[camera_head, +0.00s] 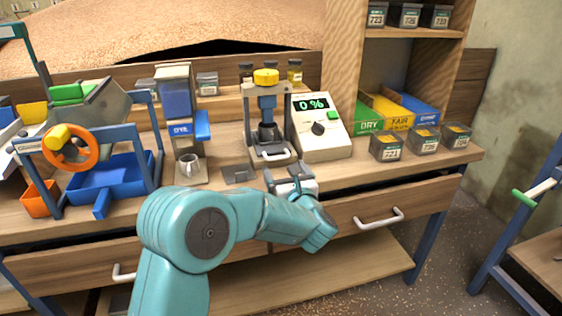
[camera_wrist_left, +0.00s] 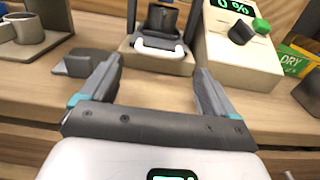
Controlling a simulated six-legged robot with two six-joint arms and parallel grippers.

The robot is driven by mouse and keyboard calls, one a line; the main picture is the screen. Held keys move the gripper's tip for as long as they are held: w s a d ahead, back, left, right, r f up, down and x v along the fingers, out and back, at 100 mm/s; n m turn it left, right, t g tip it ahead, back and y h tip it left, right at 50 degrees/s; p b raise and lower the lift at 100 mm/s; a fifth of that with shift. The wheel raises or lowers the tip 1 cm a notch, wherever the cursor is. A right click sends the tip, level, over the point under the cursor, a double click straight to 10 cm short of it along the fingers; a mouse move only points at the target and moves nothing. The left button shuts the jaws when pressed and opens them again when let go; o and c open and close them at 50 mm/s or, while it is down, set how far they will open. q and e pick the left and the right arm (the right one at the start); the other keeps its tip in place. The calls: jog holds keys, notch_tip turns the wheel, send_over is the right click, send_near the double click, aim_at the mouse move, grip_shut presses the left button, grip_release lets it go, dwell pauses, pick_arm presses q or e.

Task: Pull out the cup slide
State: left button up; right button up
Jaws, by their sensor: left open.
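The cup slide shows by its white handle (camera_head: 274,155) at the front foot of a small press (camera_head: 283,105) with a yellow knob on top. A dark cup (camera_head: 267,132) sits behind the handle, inside the press frame. In the left wrist view the handle (camera_wrist_left: 160,46) lies just beyond my fingertips, with the dark cup (camera_wrist_left: 162,18) behind it, partly cut off. My left gripper (camera_head: 288,171) is open and empty in front of the press. In the wrist view its fingers (camera_wrist_left: 158,72) point toward the handle, apart from it. My right gripper is not in view.
A meter (camera_head: 318,128) reading 0 % stands right of the press. A grey block (camera_head: 239,174) lies on the bench (camera_head: 345,178) to the left, near a small mug (camera_head: 188,165). Sample boxes (camera_head: 387,147) stand farther right. A drawer handle (camera_head: 379,219) juts out below.

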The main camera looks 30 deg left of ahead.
pick_arm(q)
jog(key=x, duration=0.4)
jog(key=shift+w+a, duration=0.25)
jog(key=shift+w, duration=0.05)
jog(key=c, duration=1.2)
jog(key=s+d+b, duration=0.1)
jog(key=b, duration=0.1)
jog(key=s+d+f+b, duration=0.1)
jog(key=b, duration=0.1)
jog(key=shift+s+d+b, duration=0.1)
jog(key=shift+d+b, duration=0.3)
jog(key=shift+c, duration=0.2)
jog(key=r+b+v, duration=0.1)
jog(key=b+v, duration=0.4)
jog(key=v, duration=0.1)
jog(key=shift+s+d, duration=0.3)
jog(key=shift+r, duration=0.1)
